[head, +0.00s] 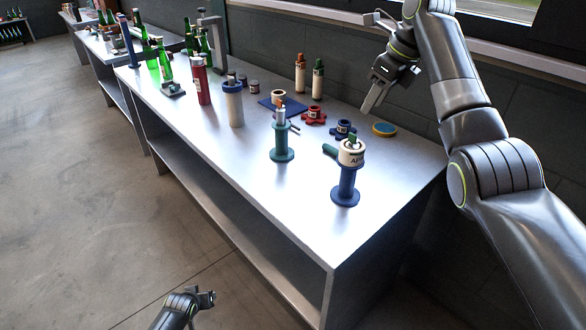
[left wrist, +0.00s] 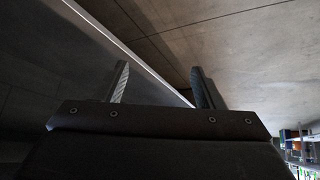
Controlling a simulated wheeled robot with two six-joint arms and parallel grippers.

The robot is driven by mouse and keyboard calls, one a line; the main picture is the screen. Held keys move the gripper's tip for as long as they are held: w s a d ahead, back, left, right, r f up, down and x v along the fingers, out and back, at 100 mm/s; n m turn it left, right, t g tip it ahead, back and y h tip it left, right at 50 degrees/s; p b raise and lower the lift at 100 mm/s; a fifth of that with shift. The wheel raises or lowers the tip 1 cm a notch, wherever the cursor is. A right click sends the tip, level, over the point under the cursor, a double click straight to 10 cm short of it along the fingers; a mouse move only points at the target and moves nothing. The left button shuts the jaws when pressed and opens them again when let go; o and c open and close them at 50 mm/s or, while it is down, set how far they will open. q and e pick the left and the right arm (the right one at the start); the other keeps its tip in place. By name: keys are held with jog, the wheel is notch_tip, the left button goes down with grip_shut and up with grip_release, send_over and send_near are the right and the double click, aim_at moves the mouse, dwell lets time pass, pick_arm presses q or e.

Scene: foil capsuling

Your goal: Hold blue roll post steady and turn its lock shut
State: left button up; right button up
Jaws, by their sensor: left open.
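The blue roll post (head: 346,188) stands upright on its round base near the front right of the metal table. A white roll (head: 351,158) with dark lettering sits on its top. A green piece shows above the roll, and a green handle (head: 329,149) sticks out to the left; I cannot tell how the lock is set. My left gripper (head: 205,298) is low, in front of the table and away from the post. In the left wrist view my left gripper (left wrist: 160,85) has its fingers apart with nothing between. My right gripper (head: 372,98) is above the table's back, empty; its finger gap is unclear.
A teal post (head: 281,145) stands left of the blue one. Green bottles (head: 166,65) stand at the far end. The table's front right corner (head: 325,255) is clear.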

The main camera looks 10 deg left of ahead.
pick_arm(q)
jog(key=w+d+r+n+t, duration=0.1)
jog(key=w+r+t, duration=0.1)
jog(key=w+r, duration=0.7)
jog(key=w+r+n+t, duration=0.1)
jog(key=w+r, duration=0.4)
jog(key=r, duration=0.8)
jog(key=w+d+r+n+t, duration=0.1)
jog(key=w+r+t, duration=0.1)
jog(key=w+r, duration=0.7)
jog(key=s+d+r+n+t+h, duration=0.1)
jog(key=d+r+n+h, duration=0.2)
jog(key=d+r, duration=0.3)
jog(key=s+d+r+n+h, duration=0.15)
jog(key=d+r+n, duration=0.25)
jog(key=r, duration=0.5)
jog(key=n+g+h, duration=0.4)
jog(key=n+h, duration=0.4)
jog(key=n, duration=0.3)
send_near(342, 172)
jog(key=x, duration=1.2)
jog(key=shift+d, duration=0.2)
jog(key=shift+g, duration=0.3)
grip_shut()
